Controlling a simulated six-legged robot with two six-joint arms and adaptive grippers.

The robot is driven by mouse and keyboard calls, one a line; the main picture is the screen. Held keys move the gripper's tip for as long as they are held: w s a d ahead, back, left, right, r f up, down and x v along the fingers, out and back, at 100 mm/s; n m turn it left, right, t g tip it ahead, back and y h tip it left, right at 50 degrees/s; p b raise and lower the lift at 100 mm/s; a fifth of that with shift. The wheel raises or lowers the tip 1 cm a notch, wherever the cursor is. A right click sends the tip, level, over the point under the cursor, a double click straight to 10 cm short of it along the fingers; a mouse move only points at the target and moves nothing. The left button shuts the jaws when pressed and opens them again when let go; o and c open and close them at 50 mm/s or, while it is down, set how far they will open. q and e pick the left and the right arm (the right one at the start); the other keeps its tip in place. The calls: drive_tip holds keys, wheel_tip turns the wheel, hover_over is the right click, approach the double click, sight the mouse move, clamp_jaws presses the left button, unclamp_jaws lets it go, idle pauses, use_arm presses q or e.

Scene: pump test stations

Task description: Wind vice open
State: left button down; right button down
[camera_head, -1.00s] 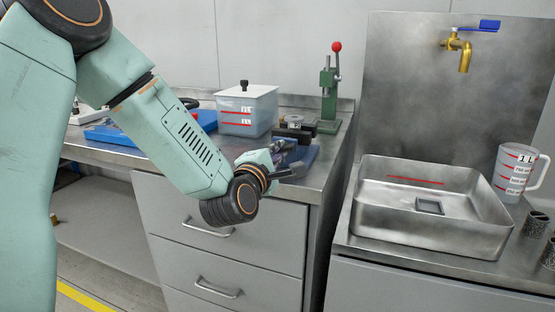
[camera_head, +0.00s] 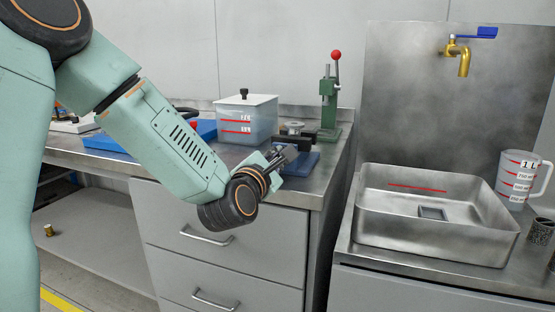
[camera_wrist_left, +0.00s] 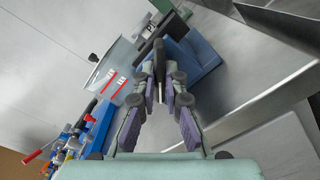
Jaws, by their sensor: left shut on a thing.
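The vice is a small blue-based bench vice (camera_head: 304,164) with dark jaws, at the front right corner of the steel worktop. It also shows beyond my fingers in the left wrist view (camera_wrist_left: 203,62). My left gripper (camera_head: 287,154) is at the near side of the vice. In the left wrist view its fingers (camera_wrist_left: 159,78) are closed on a dark bar, the vice handle (camera_wrist_left: 159,60). My gripper hides part of the vice's front in the head view, and I cannot tell how wide its jaws stand. My right gripper is not in view.
A clear lidded tank (camera_head: 246,122) and a green press with a red knob (camera_head: 329,95) stand behind the vice. A blue tray (camera_head: 104,143) lies at left. At right are a steel basin (camera_head: 437,238), a brass tap (camera_head: 462,56) and a measuring jug (camera_head: 517,178).

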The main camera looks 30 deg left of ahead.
use_arm(q)
drive_tip(key=shift+f, duration=0.15)
drive_tip(key=c, duration=1.4)
unclamp_jaws()
drive_tip(key=shift+s, duration=0.1)
drive_tip(key=shift+v, duration=3.7)
